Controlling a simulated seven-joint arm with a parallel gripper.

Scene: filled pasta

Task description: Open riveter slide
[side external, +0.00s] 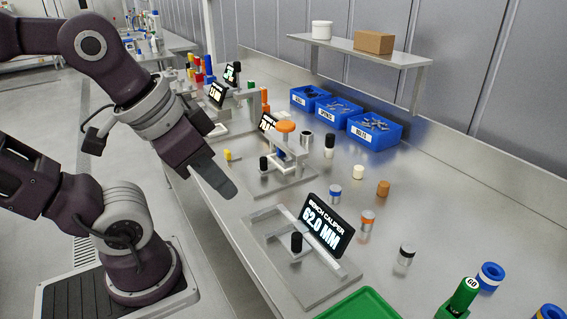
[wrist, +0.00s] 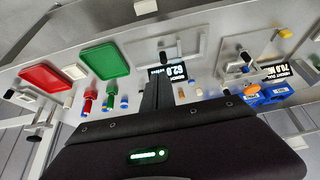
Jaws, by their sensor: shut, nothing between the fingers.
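My gripper (side external: 228,192) is shut and empty, held in the air over the bench's front edge, left of the bench caliper. In the wrist view its closed fingers (wrist: 158,88) reach up toward the caliper display. No station is readably labelled as a riveter, so I cannot tell which one it is. One station with an orange round top (side external: 285,127) and a black knob (side external: 263,163) stands on a plate behind my gripper. The bench caliper (side external: 259,216) has a black knob (side external: 296,242) and a display reading 62.0 MM (side external: 327,228). Nothing touches my gripper.
Several small cylinders, including a blue-banded one (side external: 334,194), stand right of the stations. Blue bins (side external: 375,131) line the back below a shelf (side external: 360,48). A green tray (side external: 362,305) lies at the front; a red tray (wrist: 50,78) shows in the wrist view.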

